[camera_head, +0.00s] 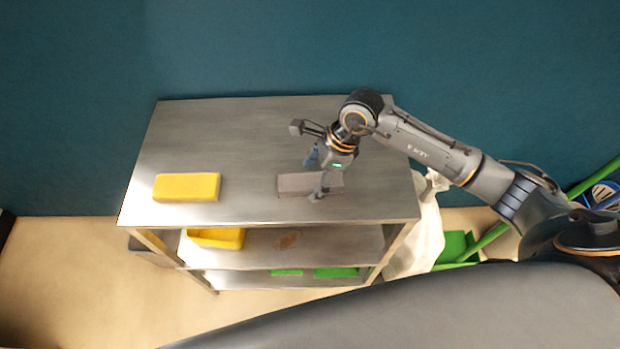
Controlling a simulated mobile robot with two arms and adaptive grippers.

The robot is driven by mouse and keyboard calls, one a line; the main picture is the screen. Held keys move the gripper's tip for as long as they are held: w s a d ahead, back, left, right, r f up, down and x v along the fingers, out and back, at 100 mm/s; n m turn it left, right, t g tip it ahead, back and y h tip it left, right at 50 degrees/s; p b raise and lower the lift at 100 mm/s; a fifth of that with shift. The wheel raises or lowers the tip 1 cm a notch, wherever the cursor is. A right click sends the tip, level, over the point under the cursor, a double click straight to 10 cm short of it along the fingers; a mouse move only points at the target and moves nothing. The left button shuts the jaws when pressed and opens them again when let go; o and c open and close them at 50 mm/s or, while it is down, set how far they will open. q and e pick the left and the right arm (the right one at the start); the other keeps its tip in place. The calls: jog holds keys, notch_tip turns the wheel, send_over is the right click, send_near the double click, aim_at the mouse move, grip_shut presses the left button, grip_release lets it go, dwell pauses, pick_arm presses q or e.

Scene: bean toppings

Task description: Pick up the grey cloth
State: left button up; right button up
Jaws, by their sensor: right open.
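The grey cloth (292,187) is a flat grey-brown block shape lying on the right half of the metal shelf unit's top (245,135). My right gripper (316,177) is open above it, pointing down. One finger is over the cloth's middle and partly covers it; the other is just beyond its far edge. Whether a fingertip touches the cloth cannot be told. My left gripper does not show.
A yellow block (187,187) lies on the left of the top. A yellow tray (216,237) and a brown item (288,240) are on the middle shelf. Green items (336,272) lie on the lower shelf. A white bag (427,235) and green things stand at the right.

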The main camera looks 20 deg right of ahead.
jog(key=c, duration=1.2)
jog(key=shift+c, duration=0.2)
jog(key=shift+r, duration=0.15)
notch_tip(320, 180, up, 2)
jog(key=shift+w+r+b, duration=0.1)
jog(key=shift+b, duration=0.75)
jog(key=s+a+r+b, duration=0.2)
jog(key=s+r, duration=0.8)
jog(key=s, duration=0.4)
jog(key=shift+r, duration=0.2)
jog(key=o, duration=0.6)
jog(key=c, duration=0.5)
